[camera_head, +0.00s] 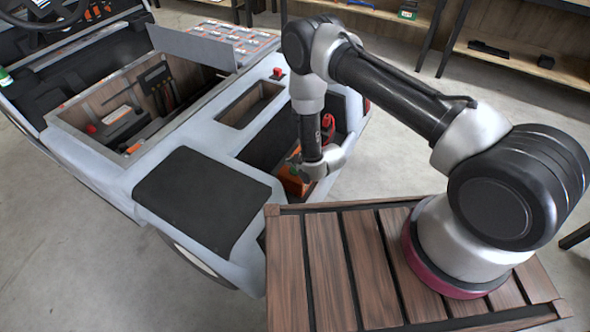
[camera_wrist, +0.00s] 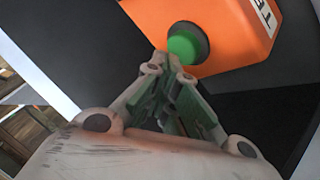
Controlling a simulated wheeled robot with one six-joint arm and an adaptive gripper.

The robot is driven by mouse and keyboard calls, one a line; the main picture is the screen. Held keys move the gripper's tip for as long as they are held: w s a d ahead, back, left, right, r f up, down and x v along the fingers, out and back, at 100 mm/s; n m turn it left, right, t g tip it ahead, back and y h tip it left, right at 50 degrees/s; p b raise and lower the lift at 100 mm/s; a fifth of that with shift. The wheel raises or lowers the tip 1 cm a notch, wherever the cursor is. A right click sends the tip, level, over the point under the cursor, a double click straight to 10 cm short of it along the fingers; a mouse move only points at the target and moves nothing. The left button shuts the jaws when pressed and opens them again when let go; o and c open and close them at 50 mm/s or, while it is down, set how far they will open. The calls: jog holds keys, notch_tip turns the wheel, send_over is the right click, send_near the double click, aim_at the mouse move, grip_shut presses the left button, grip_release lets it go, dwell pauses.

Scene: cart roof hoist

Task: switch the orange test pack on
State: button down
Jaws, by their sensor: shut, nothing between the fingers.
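The orange test pack (camera_wrist: 225,22) fills the top of the wrist view, with a round green button (camera_wrist: 184,44) in a dark ring on its face and part of a white label at the right. My gripper (camera_wrist: 172,62) is shut and empty, its tips close to the lower edge of the green button. I cannot tell whether they touch it. In the head view the orange test pack (camera_head: 293,184) sits low in a dark recess of the cart, partly hidden by my wrist and gripper (camera_head: 298,160).
The cart's open bin (camera_head: 120,85) with tools lies to the left, its lid raised. A black pad (camera_head: 203,195) lies on the near deck. A red item (camera_head: 327,127) stands behind my wrist. A slatted wooden surface (camera_head: 330,260) is in front. Shelves (camera_head: 520,55) stand at the back.

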aim_at(294, 170)
jog(key=shift+f, duration=0.55)
dwell(0.4)
jog(key=shift+r, duration=1)
notch_tip(294, 170, up, 6)
dwell(0.4)
dwell(0.4)
